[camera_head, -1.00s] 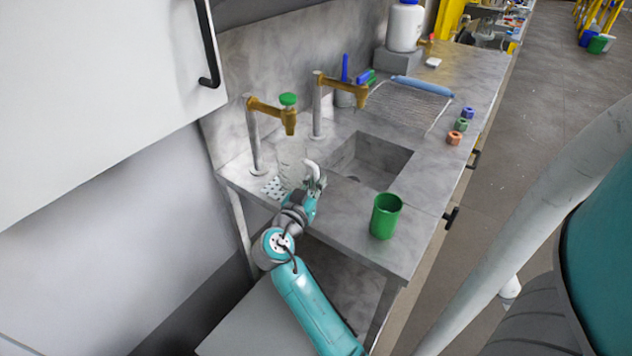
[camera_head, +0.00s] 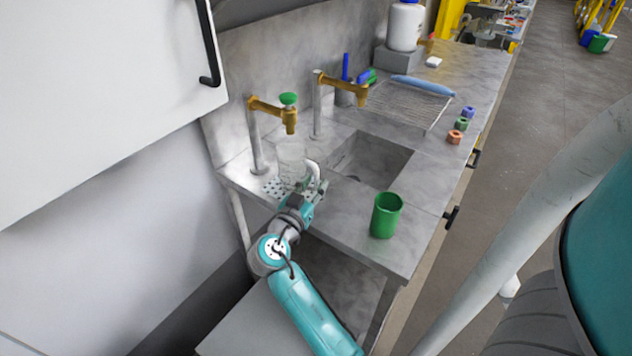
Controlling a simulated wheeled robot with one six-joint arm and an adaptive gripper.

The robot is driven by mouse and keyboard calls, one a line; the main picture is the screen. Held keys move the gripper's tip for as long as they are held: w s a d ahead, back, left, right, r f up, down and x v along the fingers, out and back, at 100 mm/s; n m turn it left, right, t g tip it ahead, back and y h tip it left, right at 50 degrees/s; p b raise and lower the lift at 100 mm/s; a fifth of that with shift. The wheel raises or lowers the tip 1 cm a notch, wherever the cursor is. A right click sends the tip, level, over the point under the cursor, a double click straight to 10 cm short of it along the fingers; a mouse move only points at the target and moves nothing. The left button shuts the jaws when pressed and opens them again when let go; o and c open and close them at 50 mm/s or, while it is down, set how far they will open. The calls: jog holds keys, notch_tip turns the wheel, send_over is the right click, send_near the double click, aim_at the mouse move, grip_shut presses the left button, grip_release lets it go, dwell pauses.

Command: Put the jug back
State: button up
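A clear, see-through jug (camera_head: 291,157) with a pale handle (camera_head: 313,171) is below the left brass tap, at the perforated drain plate (camera_head: 273,187) in the counter. Its outline is faint, and I cannot tell whether its base touches the plate. My gripper (camera_head: 314,184) is right at the handle, on the jug's near right side. The fingers are small and overlap the handle, so I cannot tell whether they are closed on it.
A green cup (camera_head: 386,215) stands at the counter's front edge. The sink basin (camera_head: 370,160) lies right of the jug. The left tap (camera_head: 272,110) hangs close above the jug; another tap (camera_head: 343,88) stands behind. A wire rack (camera_head: 405,103) is farther back.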

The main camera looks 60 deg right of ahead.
jog(key=s+a, duration=0.2)
jog(key=a, duration=0.8)
jog(key=s+a+f+n+t+y, duration=0.35)
jog(key=f+n, duration=0.25)
jog(key=f, duration=0.2)
jog(key=s+a+f+n+t+y, duration=0.2)
jog(key=a+f+n+t+y, duration=0.3)
jog(key=f+n, duration=0.15)
jog(key=s+a+f+n+t+y, duration=0.1)
jog(key=s+a+f+n+y, duration=0.25)
jog(key=s+a+y, duration=0.4)
jog(key=s+a+r+t+y, duration=0.1)
jog(key=s+a+r, duration=0.2)
jog(key=s+r, duration=0.2)
jog(key=s+a+r+t, duration=0.1)
jog(key=s+a+r, duration=0.3)
jog(key=s, duration=0.5)
jog(key=shift+s+r+t+y, duration=0.15)
jog(key=shift+r+t+y, duration=0.25)
jog(key=shift+r, duration=0.3)
